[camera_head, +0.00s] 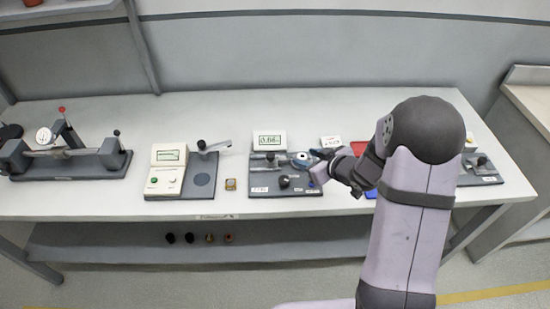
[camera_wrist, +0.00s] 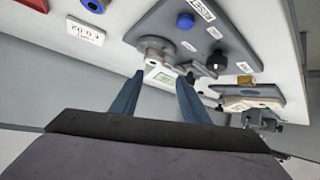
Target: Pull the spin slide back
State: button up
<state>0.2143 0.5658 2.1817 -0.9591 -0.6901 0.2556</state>
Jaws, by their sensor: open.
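The middle station (camera_head: 257,188) is a grey plate with a lit display (camera_head: 268,141), a round grey-and-blue part (camera_head: 302,160) and a black knob (camera_head: 284,182). I cannot read which part is labelled as the spin slide. My gripper (camera_head: 317,164) is at the right end of this station, open and empty. In the wrist view my two blue fingers (camera_wrist: 157,98) are spread apart. Beyond them show a grey round part (camera_wrist: 155,44), a display (camera_wrist: 163,77), a black knob (camera_wrist: 216,62) and a blue button (camera_wrist: 185,20) by a RESET label.
To the left stand a station with a display and lever (camera_head: 181,175), a small amber block (camera_head: 230,184) and a clamp-like device (camera_head: 70,158). A red tray (camera_head: 358,148) lies right of my gripper. Another station (camera_head: 480,170) is at the far right. The table's back strip is clear.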

aim_at(272, 156)
jog(key=a+y, duration=0.1)
jog(key=a+n+y, duration=0.1)
jog(key=a+y, duration=0.1)
jog(key=a, duration=0.1)
jog(key=shift+s+f+n+y, duration=0.25)
jog(key=shift+f+n+y, duration=0.05)
jog(key=shift+s+a+r+y, duration=0.1)
jog(key=shift+s+a+y, duration=0.1)
jog(key=shift+a+y, duration=0.3)
jog(key=shift+p+x, duration=0.55)
jog(key=shift+x, duration=3.1)
